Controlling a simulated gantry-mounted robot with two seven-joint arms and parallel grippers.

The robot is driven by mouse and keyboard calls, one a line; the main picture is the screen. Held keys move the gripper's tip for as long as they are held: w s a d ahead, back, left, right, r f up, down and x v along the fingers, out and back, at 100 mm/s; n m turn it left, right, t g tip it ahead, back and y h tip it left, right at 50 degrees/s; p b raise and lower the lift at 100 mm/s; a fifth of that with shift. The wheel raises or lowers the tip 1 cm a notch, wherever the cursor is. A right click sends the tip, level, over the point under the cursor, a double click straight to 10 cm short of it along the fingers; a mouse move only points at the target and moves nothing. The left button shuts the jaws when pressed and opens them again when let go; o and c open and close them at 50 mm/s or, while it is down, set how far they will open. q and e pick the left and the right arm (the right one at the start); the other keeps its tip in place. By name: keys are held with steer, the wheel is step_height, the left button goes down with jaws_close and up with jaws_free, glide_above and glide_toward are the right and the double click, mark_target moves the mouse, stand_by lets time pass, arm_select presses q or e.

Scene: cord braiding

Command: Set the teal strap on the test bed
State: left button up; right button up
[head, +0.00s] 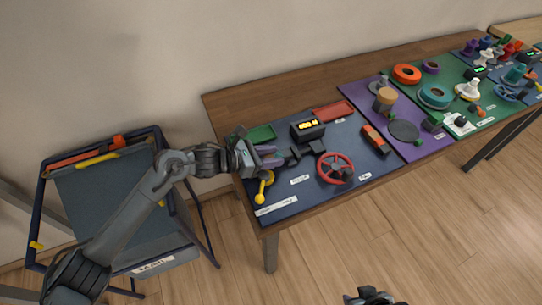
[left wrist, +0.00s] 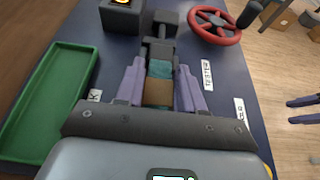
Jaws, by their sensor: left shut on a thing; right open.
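The teal strap (left wrist: 160,68), with a brown middle section, lies between the lavender fingers of my left gripper (left wrist: 159,90), which is shut on it. In the head view my left gripper (head: 272,157) is over the left part of the blue mat. The test bed appears to be the dark grey fixture (left wrist: 159,48) straight ahead of the fingertips; it also shows in the head view (head: 306,151). The strap's far end meets the fixture in the picture; whether it rests on it, I cannot tell. My right gripper (head: 368,298) is open and empty at the bottom, away from the table.
A green tray (left wrist: 48,100) lies left of my left gripper. A black box with a lit display (head: 308,129) and a red handwheel (head: 335,168) are close to the fixture. A yellow-handled tool (head: 263,187) lies near the front edge. Purple and green mats with parts stretch right.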

arm_select(q)
steer(key=shift+f, duration=0.45)
steer(key=shift+r, duration=0.15)
stand_by(0.3)
steer(key=shift+r, duration=0.45)
steer(key=shift+r, duration=0.1)
steer(key=shift+r+b, duration=0.25)
steer(key=shift+b, duration=0.15)
steer(key=shift+f, duration=0.15)
stand_by(0.3)
steer(key=shift+f+b, duration=0.55)
steer(key=shift+b, duration=0.3)
steer(key=shift+f, duration=0.25)
